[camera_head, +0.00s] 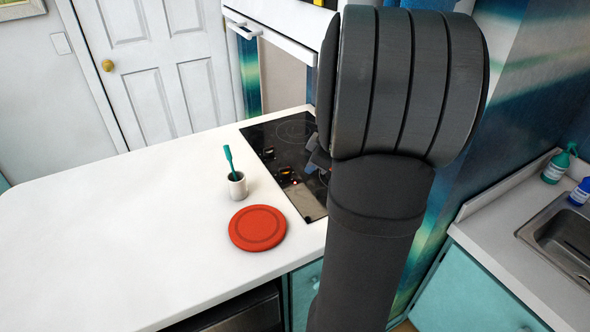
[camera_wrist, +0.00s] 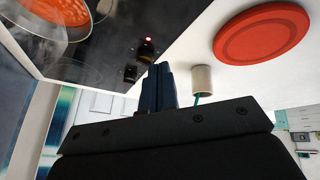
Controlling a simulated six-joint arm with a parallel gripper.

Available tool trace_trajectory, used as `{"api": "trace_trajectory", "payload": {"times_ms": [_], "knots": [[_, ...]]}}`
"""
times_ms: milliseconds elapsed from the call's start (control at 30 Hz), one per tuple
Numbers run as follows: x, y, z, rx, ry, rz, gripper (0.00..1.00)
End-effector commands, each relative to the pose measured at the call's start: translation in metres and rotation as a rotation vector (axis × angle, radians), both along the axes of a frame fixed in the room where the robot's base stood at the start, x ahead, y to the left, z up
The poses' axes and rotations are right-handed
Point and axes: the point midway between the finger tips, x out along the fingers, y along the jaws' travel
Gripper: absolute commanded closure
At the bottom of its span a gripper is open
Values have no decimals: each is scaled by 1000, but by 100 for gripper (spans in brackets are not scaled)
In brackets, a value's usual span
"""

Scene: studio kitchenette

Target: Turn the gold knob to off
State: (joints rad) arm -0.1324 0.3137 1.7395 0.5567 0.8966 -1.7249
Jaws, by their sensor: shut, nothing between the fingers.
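A black cooktop (camera_head: 262,138) is set in the white counter. I cannot tell which is the gold one or how either is turned. A red light (camera_wrist: 148,39) glows beside them. My gripper (camera_wrist: 158,68) is shut and empty, its tips close to the knobs; contact is unclear. My arm hides most of it in the head view.
A pot (camera_wrist: 50,24) with orange-red contents stands on the cooktop. A white cup (camera_head: 237,187) with a teal utensil (camera_head: 229,158) and a red round plate (camera_head: 257,228) are on the counter near the knobs. The counter's left side is clear.

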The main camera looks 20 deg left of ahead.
Motion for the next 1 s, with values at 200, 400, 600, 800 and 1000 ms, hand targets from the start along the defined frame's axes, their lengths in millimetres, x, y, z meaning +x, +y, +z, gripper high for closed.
{"api": "trace_trajectory", "payload": {"times_ms": [200,400,600,800,1000], "knots": [[3,-9,0,37,-141,248,100],[6,-12,1,52,-236,379,100],[8,-8,-5,56,-257,410,100],[14,11,-32,55,-254,411,100],[22,36,-67,54,-253,411,100]]}}
